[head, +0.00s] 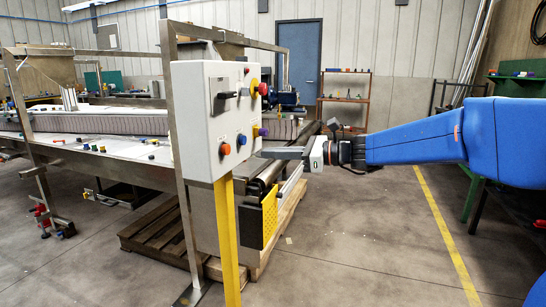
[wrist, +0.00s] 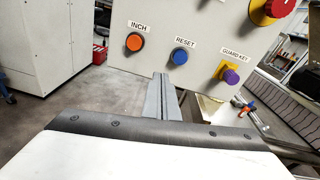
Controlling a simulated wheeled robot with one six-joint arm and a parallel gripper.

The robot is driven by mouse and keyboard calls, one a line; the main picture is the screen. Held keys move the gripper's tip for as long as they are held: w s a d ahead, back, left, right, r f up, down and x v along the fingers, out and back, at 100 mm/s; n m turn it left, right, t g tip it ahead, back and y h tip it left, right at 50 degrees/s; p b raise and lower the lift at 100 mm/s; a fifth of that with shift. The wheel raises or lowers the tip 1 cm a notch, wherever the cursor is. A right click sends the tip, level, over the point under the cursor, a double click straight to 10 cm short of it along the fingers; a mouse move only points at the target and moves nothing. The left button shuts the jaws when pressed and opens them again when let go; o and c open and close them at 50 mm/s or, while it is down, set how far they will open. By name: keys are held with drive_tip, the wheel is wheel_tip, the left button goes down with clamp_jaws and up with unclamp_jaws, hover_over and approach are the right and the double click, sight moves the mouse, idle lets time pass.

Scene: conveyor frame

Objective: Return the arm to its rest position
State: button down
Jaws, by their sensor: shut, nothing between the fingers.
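My gripper (head: 272,153) reaches in from the right in the head view, on my blue-sleeved arm, with its fingers pointing left toward the control box (head: 208,120). In the wrist view my gripper (wrist: 161,80) is shut and empty, its grey fingers together just below the box. The box face there carries an orange INCH button (wrist: 134,42), a blue RESET button (wrist: 179,56), a purple GUARD KEY knob (wrist: 231,76) and a red knob on yellow at the top right. I cannot tell whether the fingertips touch the box.
The box stands on a yellow post (head: 228,240) beside a metal frame (head: 183,210) and the conveyor (head: 110,160). A wooden pallet (head: 155,232) lies beneath. Open floor (head: 370,240) with a yellow line lies to the right. A green bench (head: 515,90) stands at the far right.

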drive_tip(key=s+d+f+n+g+h, duration=0.1)
drive_tip(key=s+d+f+n+h, duration=0.2)
drive_tip(key=s+d+f+n, duration=0.45)
drive_tip(key=s+d+f+n+g+h, duration=0.15)
drive_tip(key=s+f+h, duration=0.25)
drive_tip(key=s, duration=0.7)
drive_tip(key=s+d+f+n+t+h, duration=0.1)
drive_tip(key=s+d+f+n+h, duration=0.3)
drive_tip(key=s+d, duration=0.4)
drive_tip(key=s+d+f+n+t+h, duration=0.1)
drive_tip(key=s+d+f+n+h, duration=0.4)
drive_tip(key=d, duration=0.7)
drive_tip(key=s+f+n, duration=0.2)
drive_tip(key=s+f, duration=0.1)
drive_tip(key=shift+s+d+f, duration=0.2)
drive_tip(key=shift+s+f, duration=0.05)
drive_tip(key=shift+s, duration=0.05)
